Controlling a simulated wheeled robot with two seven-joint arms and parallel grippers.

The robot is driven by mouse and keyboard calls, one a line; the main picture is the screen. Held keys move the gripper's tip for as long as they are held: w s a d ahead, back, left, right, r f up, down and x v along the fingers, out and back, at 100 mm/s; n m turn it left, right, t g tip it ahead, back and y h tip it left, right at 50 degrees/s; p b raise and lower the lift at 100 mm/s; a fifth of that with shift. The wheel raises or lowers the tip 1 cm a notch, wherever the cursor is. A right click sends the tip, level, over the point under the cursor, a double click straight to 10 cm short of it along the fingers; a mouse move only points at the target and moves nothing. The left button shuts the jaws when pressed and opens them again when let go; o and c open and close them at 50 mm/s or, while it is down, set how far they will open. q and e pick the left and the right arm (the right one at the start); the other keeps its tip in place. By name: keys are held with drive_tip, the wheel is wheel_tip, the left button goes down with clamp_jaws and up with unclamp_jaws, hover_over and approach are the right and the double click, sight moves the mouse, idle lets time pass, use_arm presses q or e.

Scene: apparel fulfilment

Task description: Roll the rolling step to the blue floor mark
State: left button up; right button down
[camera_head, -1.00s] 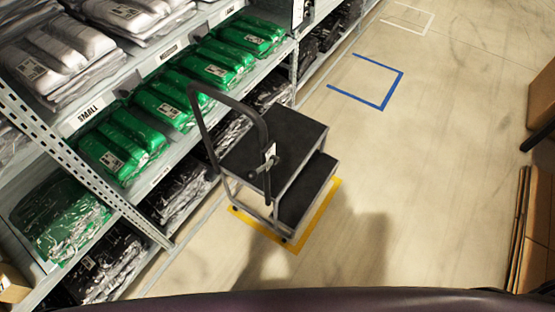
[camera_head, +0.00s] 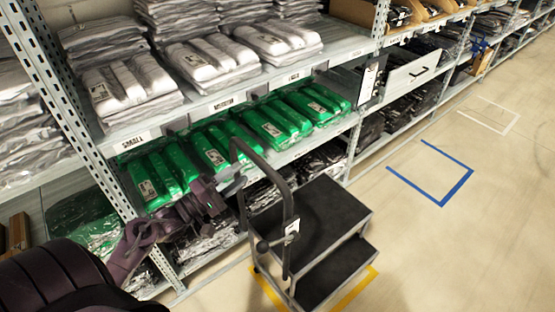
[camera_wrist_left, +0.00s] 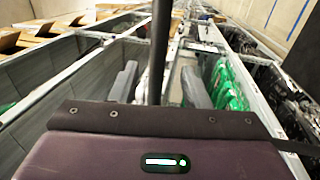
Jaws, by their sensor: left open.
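The rolling step (camera_head: 318,215) is a black two-tread step with a grey tube handle (camera_head: 290,195) on its near left side. It stands upright on the floor over a yellow floor mark (camera_head: 357,289). The blue floor mark (camera_head: 441,203), an open-sided outline, lies empty beyond it to the right. My left gripper (camera_head: 234,184) is open beside the left upright of the handle; I cannot tell whether it touches. A dark upright bar (camera_wrist_left: 160,50) shows in the left wrist view; I cannot tell if it is the handle. My right gripper is out of view.
Shelving (camera_head: 225,105) with white and green bagged garments runs along the left, close to the step and my left arm. Open floor (camera_head: 440,255) lies to the right. A white floor outline (camera_head: 490,116) is farther off.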

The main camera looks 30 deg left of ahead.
sight(258, 160)
use_arm(q)
drive_tip(key=p+x, duration=0.1)
drive_tip(key=x, duration=0.5)
drive_tip(key=shift+w+d+r, duration=0.1)
drive_tip(key=shift+w+r, duration=0.1)
drive_tip(key=shift+w, duration=0.1)
drive_tip(key=shift+w+d, duration=0.1)
drive_tip(key=shift+w, duration=0.15)
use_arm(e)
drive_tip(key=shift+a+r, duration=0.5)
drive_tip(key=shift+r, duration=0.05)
use_arm(q)
drive_tip(key=shift+c, duration=0.4)
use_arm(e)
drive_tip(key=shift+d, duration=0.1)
use_arm(q)
clamp_jaws()
